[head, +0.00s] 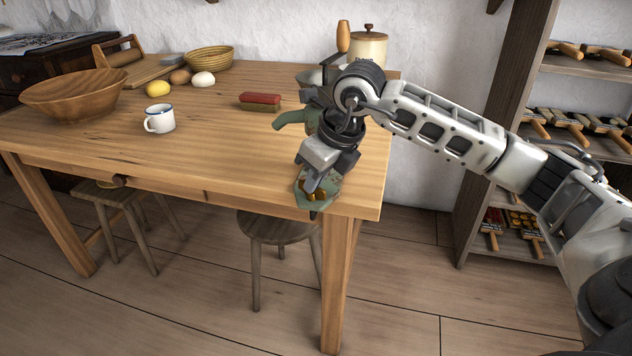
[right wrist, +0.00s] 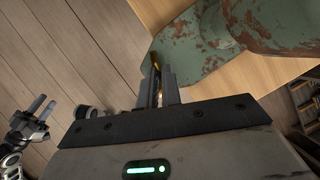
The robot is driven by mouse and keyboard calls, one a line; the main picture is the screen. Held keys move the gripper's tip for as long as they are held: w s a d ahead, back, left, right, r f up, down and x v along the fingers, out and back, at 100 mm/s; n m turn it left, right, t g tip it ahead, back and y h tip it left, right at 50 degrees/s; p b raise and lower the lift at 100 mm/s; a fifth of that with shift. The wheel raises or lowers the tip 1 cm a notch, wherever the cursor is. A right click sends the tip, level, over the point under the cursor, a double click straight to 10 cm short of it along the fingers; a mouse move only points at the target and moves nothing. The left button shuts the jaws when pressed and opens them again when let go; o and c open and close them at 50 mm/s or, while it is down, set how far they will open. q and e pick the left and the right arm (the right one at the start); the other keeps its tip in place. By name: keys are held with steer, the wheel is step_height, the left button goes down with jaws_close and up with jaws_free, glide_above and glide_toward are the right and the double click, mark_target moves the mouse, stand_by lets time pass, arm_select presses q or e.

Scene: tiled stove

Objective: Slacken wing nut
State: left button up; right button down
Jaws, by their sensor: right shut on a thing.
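A worn green grinder (head: 290,118) with a crank and a wooden handle (head: 343,36) is at the table's right front corner. Its lower clamp part (head: 330,193) sits at the table edge, with the brass wing nut (head: 311,196) low on it. My right gripper (head: 315,184) reaches down here and is shut on the wing nut. In the right wrist view its fingers (right wrist: 160,88) are close together, with a sliver of brass between them beside the green, rust-flecked body (right wrist: 195,45). The fingers hide most of the nut. My left gripper (right wrist: 42,108) shows only in that view, open and empty.
The wooden table (head: 215,135) holds a red-topped brush (head: 260,101), a mug (head: 160,118), a bowl (head: 70,95), a lemon, eggs and a basket. A canister (head: 368,50) stands behind the grinder. A stool (head: 278,228) is below; shelves (head: 560,110) stand at right.

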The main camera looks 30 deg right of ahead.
steer(key=shift+f+n+g+y, duration=0.15)
steer(key=shift+n+g+y, duration=0.15)
steer(key=shift+n, duration=0.7)
steer(key=shift+n+y, duration=0.4)
steer(key=shift+n, duration=0.8)
steer(key=shift+a+n+g+p, duration=0.1)
steer(key=shift+n+g+p, duration=0.2)
steer(key=shift+n, duration=0.1)
steer(key=shift+w+f+n+g+y, duration=0.1)
steer(key=shift+n+g+y, duration=0.25)
steer(key=shift+n, duration=0.45)
arm_select(q)
steer(key=shift+a+r, duration=0.15)
steer(key=shift+r, duration=0.65)
arm_select(e)
steer(key=shift+n, duration=0.3)
arm_select(q)
steer(key=shift+r, duration=0.1)
arm_select(e)
steer(key=shift+f, duration=0.1)
steer(key=shift+a, duration=0.1)
steer(key=c, duration=1.6)
jaws_free()
